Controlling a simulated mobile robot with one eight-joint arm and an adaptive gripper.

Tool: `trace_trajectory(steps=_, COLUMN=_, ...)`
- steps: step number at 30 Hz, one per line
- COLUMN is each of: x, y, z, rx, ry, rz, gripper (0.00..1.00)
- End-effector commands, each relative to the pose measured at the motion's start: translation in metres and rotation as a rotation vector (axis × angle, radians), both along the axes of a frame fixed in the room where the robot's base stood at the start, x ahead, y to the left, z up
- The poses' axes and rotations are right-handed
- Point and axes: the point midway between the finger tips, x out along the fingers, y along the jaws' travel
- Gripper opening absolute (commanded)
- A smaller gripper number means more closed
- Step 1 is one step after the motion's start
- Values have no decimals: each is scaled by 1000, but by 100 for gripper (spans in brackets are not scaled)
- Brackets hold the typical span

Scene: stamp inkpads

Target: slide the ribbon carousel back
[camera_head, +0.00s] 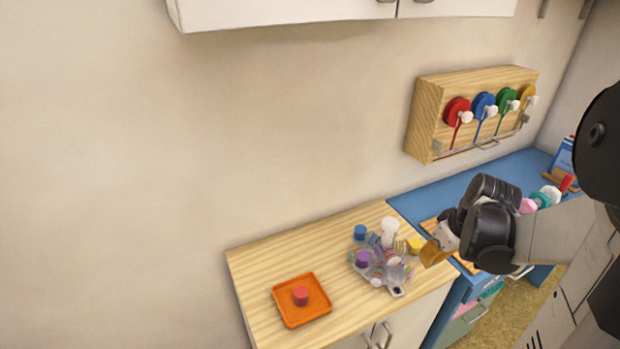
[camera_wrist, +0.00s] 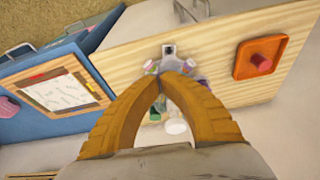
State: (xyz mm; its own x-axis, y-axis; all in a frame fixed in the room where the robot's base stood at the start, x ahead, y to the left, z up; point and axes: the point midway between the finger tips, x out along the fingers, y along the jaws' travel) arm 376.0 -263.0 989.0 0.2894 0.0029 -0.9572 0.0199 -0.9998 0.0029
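The ribbon carousel (camera_head: 366,272) appears to be the clear, many-lobed holder with small coloured pieces on the pale wooden counter. The tab (camera_wrist: 168,50) also shows in the wrist view, just beyond my fingertips. My gripper (camera_head: 428,256) has yellow-brown fingers and hangs to the right of the carousel, seemingly above the counter. In the wrist view my gripper (camera_wrist: 173,65) has its curved fingertips together, with nothing seen between them. The fingers hide part of the carousel.
An orange tray (camera_head: 288,318) with a red piece (camera_head: 301,296) lies left of the carousel. A wooden spool rack (camera_head: 426,118) hangs on the wall. The counter's left part is mostly clear.

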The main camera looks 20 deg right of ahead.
Motion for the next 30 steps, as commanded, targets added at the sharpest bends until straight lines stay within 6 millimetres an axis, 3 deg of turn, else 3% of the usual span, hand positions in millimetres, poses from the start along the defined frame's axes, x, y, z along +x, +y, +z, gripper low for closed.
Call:
trace_trajectory(steps=8, x=1, y=-9, z=-26, rx=6, ry=5, rz=6, gripper=0)
trace_trajectory(steps=20, x=26, y=-7, z=-106, rx=6, ry=5, rz=5, gripper=0)
trace_trajectory(steps=24, x=48, y=-6, z=-103, rx=5, ry=5, rz=7, gripper=0)
trace_trajectory(steps=30, x=63, y=-6, z=-101, rx=5, ry=5, rz=5, gripper=0)
